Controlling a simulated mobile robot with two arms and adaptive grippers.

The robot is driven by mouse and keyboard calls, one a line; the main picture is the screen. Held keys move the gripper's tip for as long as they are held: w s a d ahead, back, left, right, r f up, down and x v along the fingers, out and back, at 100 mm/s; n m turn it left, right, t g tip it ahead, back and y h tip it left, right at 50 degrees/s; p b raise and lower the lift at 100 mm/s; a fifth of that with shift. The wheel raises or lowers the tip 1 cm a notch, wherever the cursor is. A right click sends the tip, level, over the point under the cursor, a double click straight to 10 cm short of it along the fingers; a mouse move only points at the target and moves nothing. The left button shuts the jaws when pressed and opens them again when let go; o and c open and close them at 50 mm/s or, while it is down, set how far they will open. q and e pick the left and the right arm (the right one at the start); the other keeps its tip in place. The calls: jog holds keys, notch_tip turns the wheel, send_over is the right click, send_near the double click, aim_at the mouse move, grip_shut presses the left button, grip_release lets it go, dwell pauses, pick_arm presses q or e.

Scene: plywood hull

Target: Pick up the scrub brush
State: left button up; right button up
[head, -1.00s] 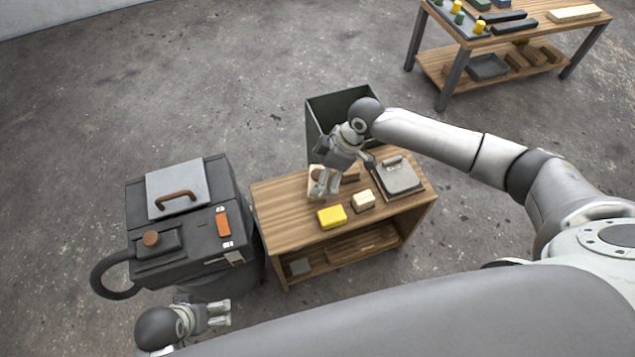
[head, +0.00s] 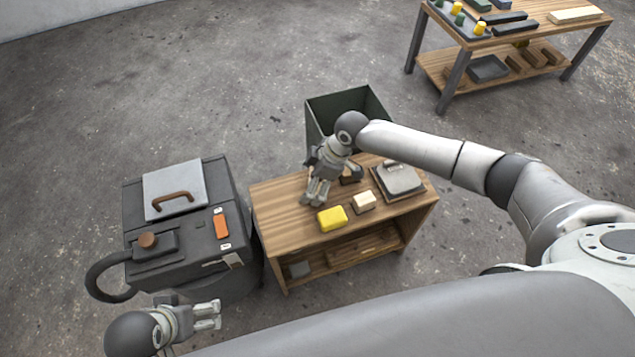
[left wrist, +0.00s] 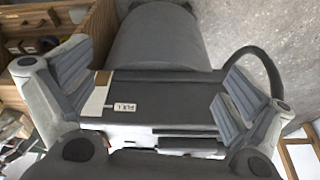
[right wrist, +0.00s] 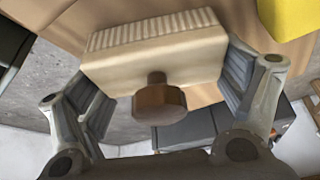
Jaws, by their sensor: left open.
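The scrub brush (right wrist: 155,50) shows in the right wrist view as a cream block with ribbed bristles along its far side and a round brown knob facing the camera. My right gripper (right wrist: 160,75) is open, with one finger near each end of the brush; I cannot tell whether they touch it. In the head view my right gripper (head: 316,199) points down over the wooden table, and its hand hides the brush. My left gripper (head: 220,315) is open and empty at lower left, beside the dark machine; its fingers also show in the left wrist view (left wrist: 158,85).
The table (head: 283,215) also holds a yellow block (head: 332,218), a cream block (head: 364,202) close to the gripper, and a grey device (head: 400,180). A dark bin (head: 315,128) stands behind. The dark machine with a hose (head: 190,235) stands left. Another workbench (head: 530,40) is far right.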

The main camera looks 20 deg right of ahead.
jog(key=c, duration=0.5)
pick_arm(q)
jog(key=shift+w, duration=0.1)
pick_arm(e)
jog(key=shift+r, duration=0.15)
jog(key=shift+r, duration=0.2)
notch_tip(320, 180, up, 3)
jog(key=shift+f+p, duration=0.1)
jog(key=shift+p, duration=0.6)
jog(key=s+r+p, duration=0.1)
jog(key=s+r, duration=0.1)
jog(key=s+r+p, duration=0.1)
jog(key=s+r, duration=0.1)
jog(key=r, duration=0.1)
jog(key=shift+s+d+r, duration=0.15)
jog(key=shift+s+r, duration=0.05)
jog(key=shift+s, duration=0.1)
pick_arm(q)
jog(key=s+f+p, duration=0.1)
jog(key=s+f, duration=0.1)
jog(key=f, duration=0.7)
jog(key=s+f+g+p, duration=0.1)
jog(key=s+f, duration=0.1)
jog(key=f, duration=0.7)
jog(key=shift+f, duration=0.3)
pick_arm(e)
jog(key=s+r, duration=0.4)
jog(key=s, duration=0.5)
jog(key=shift+s+d, duration=0.2)
jog(key=shift+d, duration=0.05)
